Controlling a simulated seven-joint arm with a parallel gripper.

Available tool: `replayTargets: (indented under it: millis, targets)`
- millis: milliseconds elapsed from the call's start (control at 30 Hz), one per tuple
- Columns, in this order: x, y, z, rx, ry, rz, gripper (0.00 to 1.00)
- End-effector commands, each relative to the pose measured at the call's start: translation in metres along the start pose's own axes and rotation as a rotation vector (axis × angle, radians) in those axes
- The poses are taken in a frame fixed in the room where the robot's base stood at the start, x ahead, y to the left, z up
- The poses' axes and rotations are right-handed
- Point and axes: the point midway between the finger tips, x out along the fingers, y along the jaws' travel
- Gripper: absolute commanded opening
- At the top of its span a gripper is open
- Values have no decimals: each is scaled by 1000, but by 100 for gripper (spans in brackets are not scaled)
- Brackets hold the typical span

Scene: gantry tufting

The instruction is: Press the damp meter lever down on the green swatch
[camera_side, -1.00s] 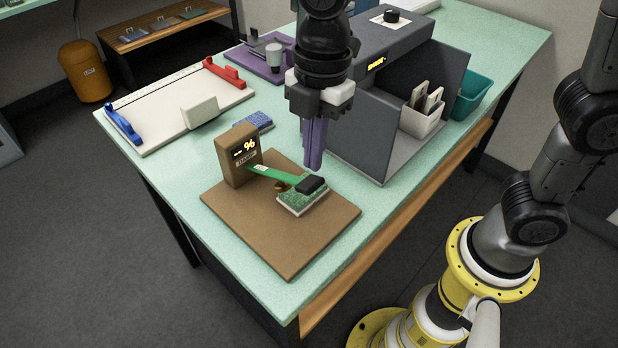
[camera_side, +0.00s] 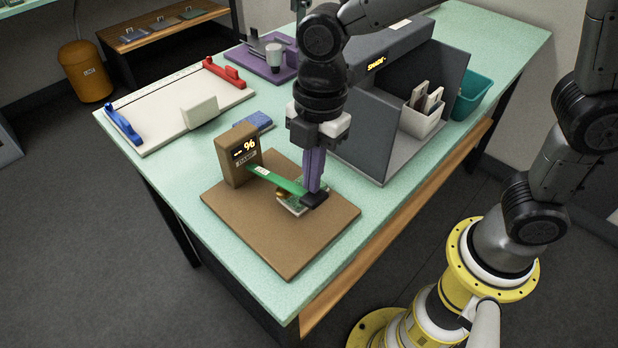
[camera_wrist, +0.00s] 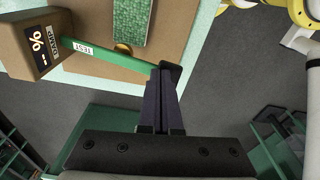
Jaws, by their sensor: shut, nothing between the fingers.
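The damp meter (camera_side: 236,161) is a brown box on a brown board (camera_side: 280,243), and its display shows dashes and a % sign. Its green lever (camera_side: 276,179) reaches out from the box to a black end pad (camera_side: 314,199). The green swatch (camera_side: 291,206) lies on the board under the lever, partly hidden by the lever and my gripper. My gripper (camera_side: 312,188) is shut and empty, with its purple fingertips at the black pad, seemingly touching it. In the wrist view the lever (camera_wrist: 110,56), the swatch (camera_wrist: 131,25) and my fingertips (camera_wrist: 163,75) also show.
A grey box (camera_side: 375,120) with an open side stands behind my gripper, holding a white bin of cards. A teal bin (camera_side: 471,95) is at right. A blue block (camera_side: 255,122) and a white board (camera_side: 170,115) lie to the left.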

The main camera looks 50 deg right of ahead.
Motion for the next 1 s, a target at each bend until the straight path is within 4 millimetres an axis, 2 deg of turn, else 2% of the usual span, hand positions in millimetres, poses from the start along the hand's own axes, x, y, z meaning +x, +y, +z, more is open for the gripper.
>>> replayTargets:
  millis: [200, 633, 900, 1000]
  targets:
    - [14, -1, 2, 0, -1, -2, 0]
    - [13, 0, 2, 1, 0, 0, 0]
    - [2, 0, 28, 4, 0, 0, 0]
    - [0, 0, 31, 2, -1, -1, 0]
